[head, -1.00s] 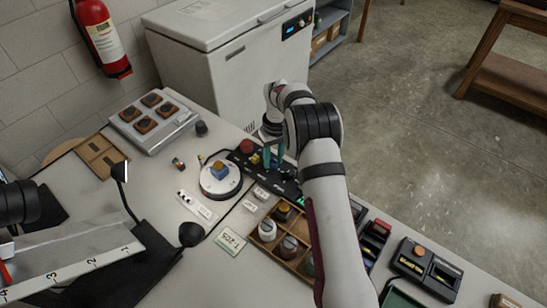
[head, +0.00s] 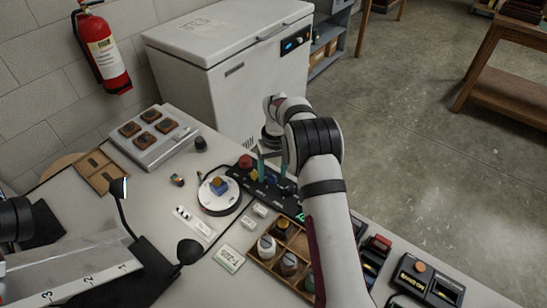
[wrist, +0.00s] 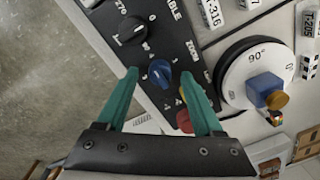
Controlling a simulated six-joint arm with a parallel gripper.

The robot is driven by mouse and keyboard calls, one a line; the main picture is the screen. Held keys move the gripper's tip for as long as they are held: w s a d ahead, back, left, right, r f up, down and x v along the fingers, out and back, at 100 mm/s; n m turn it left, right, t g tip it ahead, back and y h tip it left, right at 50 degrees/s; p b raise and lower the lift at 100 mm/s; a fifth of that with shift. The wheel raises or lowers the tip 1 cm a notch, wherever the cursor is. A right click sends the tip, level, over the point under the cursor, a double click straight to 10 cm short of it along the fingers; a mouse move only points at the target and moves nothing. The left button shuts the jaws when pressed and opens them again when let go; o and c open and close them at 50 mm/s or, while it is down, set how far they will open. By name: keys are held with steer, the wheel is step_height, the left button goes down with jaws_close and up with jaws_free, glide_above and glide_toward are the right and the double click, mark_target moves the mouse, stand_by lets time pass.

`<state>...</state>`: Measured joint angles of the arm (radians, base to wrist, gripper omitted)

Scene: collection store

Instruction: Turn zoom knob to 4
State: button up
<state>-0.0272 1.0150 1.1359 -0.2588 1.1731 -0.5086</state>
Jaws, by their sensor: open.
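The zoom knob (wrist: 159,73) is a blue knob on a black control panel (wrist: 195,50), with the word ZOOM printed beside it. Small markings ring the knob, but I cannot read its setting for certain. My gripper (wrist: 159,75) has two teal fingers, open, one on each side of the blue knob in the wrist view. I cannot tell whether they touch it. In the head view my gripper (head: 273,170) is over the panel (head: 240,174), and my arm hides part of it.
A black knob (wrist: 132,32) and a red button (wrist: 185,121) flank the zoom knob. A round turntable (head: 219,206) carrying a blue block stands beside the panel. A wooden compartment tray (head: 258,264) is in front. A white freezer (head: 220,95) stands behind.

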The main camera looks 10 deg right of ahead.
mark_target(275, 177)
step_height(275, 177, up, 15)
steer(key=shift+d+f, duration=0.2)
steer(key=shift+d, duration=0.2)
steer(key=s+r+m, duration=0.2)
steer(key=s+r, duration=0.2)
steer(key=s, duration=0.3)
steer(key=s+r+m, duration=0.1)
steer(key=s+r, duration=0.3)
steer(key=s, duration=0.4)
steer(key=s+f+m, duration=0.2)
steer(key=s, duration=1)
steer(key=s+a+f+m+y, duration=0.1)
steer(key=s+f+m, duration=0.1)
steer(key=s, duration=1)
steer(key=shift+a+f+m, duration=0.3)
steer(key=shift+f, duration=0.1)
